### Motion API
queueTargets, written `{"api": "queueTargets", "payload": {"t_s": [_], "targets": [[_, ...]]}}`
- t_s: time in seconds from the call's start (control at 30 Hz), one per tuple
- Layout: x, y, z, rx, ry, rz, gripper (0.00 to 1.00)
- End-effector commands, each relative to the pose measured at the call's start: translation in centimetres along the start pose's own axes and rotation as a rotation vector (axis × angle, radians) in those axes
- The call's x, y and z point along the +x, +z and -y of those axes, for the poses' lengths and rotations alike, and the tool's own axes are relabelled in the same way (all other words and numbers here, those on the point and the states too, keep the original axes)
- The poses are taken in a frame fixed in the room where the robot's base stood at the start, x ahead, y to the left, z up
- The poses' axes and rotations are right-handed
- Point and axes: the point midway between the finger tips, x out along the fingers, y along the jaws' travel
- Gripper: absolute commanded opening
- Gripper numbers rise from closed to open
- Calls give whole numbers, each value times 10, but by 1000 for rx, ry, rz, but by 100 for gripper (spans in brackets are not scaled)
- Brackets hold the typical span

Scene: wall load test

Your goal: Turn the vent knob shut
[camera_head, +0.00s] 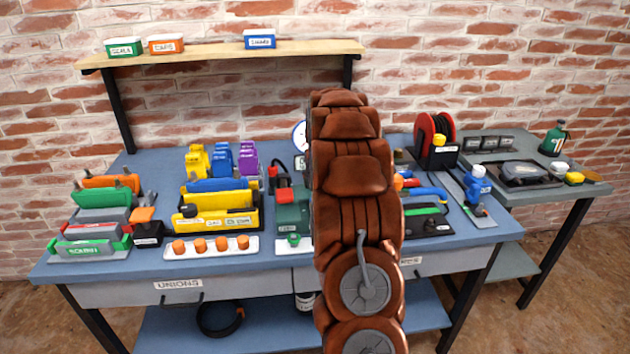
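I cannot tell for sure which part is the vent knob. A small green knob (294,239) sits on a white plate in front of a dark green box with a red top (291,208), just left of my arm. A blue valve-like body (477,183) with a white top stands on a grey plate at the right of the bench. A round white gauge (299,136) is partly hidden behind my arm. My brown arm reaches over the middle of the bench and hides what is behind it. My gripper is not visible.
The blue bench (140,185) is crowded with coloured racks, orange caps (201,245) and a red hose reel (435,135). A wooden shelf (215,54) with small boxes hangs above. A side table (530,189) holds a scale-like device (522,173) and a green bottle (553,139).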

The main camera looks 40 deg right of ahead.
Motion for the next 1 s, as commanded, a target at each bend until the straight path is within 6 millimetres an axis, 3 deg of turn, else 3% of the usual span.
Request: {"api": "queueTargets", "payload": {"t_s": [0.6,1.0], "targets": [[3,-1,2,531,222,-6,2],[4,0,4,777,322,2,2]]}}
